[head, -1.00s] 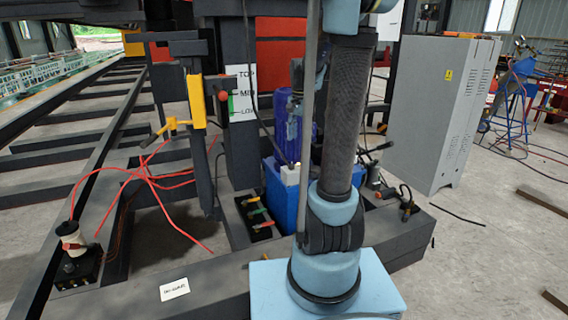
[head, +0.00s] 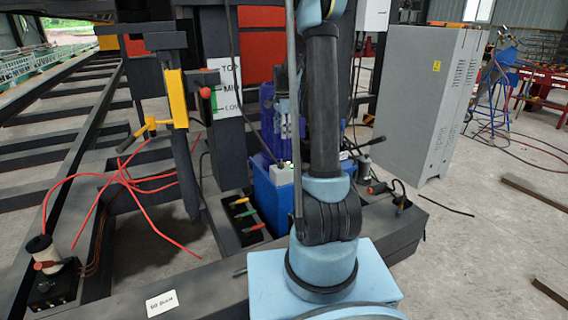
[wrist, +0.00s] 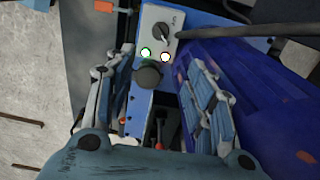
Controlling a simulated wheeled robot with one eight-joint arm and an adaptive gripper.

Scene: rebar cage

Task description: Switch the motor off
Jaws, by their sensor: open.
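The switch box (wrist: 160,30), grey with a rotary knob, sits on the blue power unit in the wrist view. Below its knob are a green light (wrist: 146,51) and a white light (wrist: 165,57). A pale box on the blue tank (head: 270,195) in the head view looks like the same box. The dark blue motor (wrist: 225,75) lies to the right in the wrist view and stands behind my arm in the head view (head: 267,118). My gripper (wrist: 163,65) is open and empty, its fingers spread below the switch box. My arm largely hides it in the head view.
A black round cap (wrist: 148,77) shows between the fingers. A dark cable (wrist: 245,32) runs right from the switch box. Coloured valve levers (head: 245,213) lie left of the tank. A dark post with a level label (head: 228,90) and a grey cabinet (head: 430,100) flank my arm.

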